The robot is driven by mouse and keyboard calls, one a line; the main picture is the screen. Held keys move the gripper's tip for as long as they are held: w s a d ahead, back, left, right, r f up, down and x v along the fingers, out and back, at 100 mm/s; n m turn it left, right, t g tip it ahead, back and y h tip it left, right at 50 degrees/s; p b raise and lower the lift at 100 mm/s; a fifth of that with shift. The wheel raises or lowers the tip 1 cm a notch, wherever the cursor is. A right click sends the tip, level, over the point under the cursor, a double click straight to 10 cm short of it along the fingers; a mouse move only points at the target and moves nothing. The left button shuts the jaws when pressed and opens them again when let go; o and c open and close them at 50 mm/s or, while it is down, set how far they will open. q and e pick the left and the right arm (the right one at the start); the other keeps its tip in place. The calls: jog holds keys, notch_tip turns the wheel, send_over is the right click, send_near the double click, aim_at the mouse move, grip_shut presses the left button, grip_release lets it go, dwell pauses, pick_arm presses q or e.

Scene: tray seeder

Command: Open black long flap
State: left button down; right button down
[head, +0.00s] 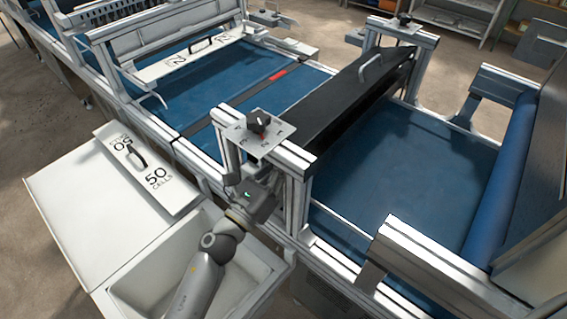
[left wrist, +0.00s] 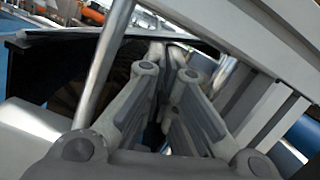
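The black long flap (head: 345,100) spans the blue belt as a sloping dark panel between two frame posts. Its light handle (head: 370,66) is near the far end of its upper part. My left arm rises from the bottom of the head view, and its gripper (head: 262,203) is low at the near post, below the flap's near end; the fingers are largely hidden there. In the left wrist view my left gripper (left wrist: 172,58) has its fingers drawn close together, with nothing visible between them. A dark panel, possibly the flap, shows behind them. My right gripper is not in view.
Metal frame posts (head: 295,190) and a bracket plate with a black knob (head: 257,122) crowd the left gripper. A white basin (head: 235,285) and a white lid marked 50 cells (head: 148,175) are at left. The blue belt (head: 410,165) right of the flap is clear.

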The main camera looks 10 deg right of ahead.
pick_arm(q)
jog(key=shift+w+r, duration=0.1)
jog(key=shift+r, duration=0.55)
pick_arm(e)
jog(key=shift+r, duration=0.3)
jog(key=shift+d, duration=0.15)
pick_arm(q)
jog(key=v, duration=1.2)
jog(key=shift+a, duration=0.15)
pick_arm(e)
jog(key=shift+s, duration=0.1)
